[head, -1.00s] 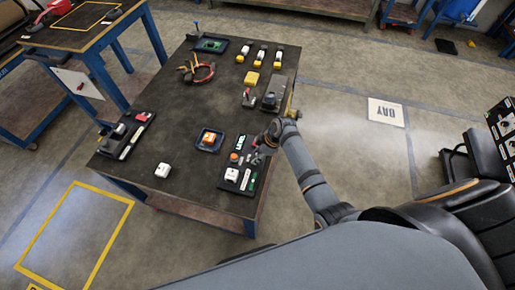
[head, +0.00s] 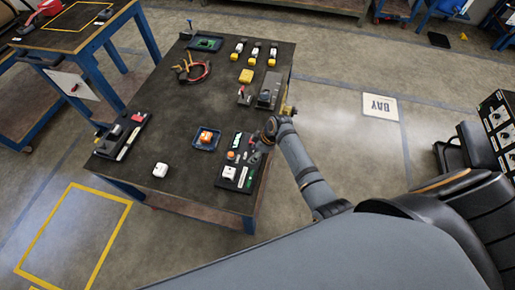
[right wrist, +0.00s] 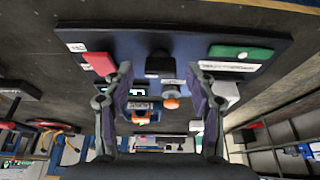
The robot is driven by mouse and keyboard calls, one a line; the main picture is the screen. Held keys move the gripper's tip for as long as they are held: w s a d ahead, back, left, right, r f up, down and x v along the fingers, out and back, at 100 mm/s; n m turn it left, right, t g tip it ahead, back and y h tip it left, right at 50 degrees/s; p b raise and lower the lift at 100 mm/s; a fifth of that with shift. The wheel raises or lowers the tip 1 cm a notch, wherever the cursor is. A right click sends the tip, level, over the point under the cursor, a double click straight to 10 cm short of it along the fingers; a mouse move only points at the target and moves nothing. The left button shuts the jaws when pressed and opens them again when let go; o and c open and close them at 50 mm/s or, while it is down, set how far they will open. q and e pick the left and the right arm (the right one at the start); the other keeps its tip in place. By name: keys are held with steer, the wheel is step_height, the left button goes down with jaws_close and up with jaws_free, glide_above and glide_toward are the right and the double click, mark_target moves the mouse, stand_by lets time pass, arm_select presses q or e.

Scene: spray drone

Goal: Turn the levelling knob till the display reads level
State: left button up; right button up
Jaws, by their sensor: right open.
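A dark control board (head: 236,184) lies at the table's front right edge in the head view. It carries an orange button (head: 231,155) and a white block (head: 229,173). In the right wrist view, the board (right wrist: 200,45) shows a black round knob (right wrist: 160,63), an orange knob (right wrist: 171,101), a red part (right wrist: 100,63), a green part (right wrist: 240,53) and a small lit green display (right wrist: 108,90); its reading is unclear. My right gripper (head: 255,154) is at the board's right side. In the wrist view its fingers (right wrist: 160,88) are spread, with the black knob ahead between them.
Another board (head: 122,137) lies at the left edge.

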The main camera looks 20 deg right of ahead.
steer(key=v, duration=1.1)
steer(key=shift+s+r, duration=0.1)
steer(key=s+d+r+m+t+h, duration=0.1)
steer(key=s+d+r+m+h, duration=0.15)
steer(key=s+m, duration=0.4)
steer(key=s+d+r+m+h, duration=0.1)
steer(key=s+d+m+h, duration=0.2)
steer(key=s, duration=0.7)
steer(key=s+d+f+m+g, duration=0.1)
steer(key=s+f, duration=0.1)
steer(key=f, duration=1.2)
steer(key=s+d+f, duration=0.1)
steer(key=f, duration=1.3)
steer(key=s+d+f+g, duration=0.1)
steer(key=s+f, duration=1.3)
steer(key=s, duration=0.4)
steer(key=shift+d+f+y, duration=0.25)
steer(key=shift+y, duration=0.2)
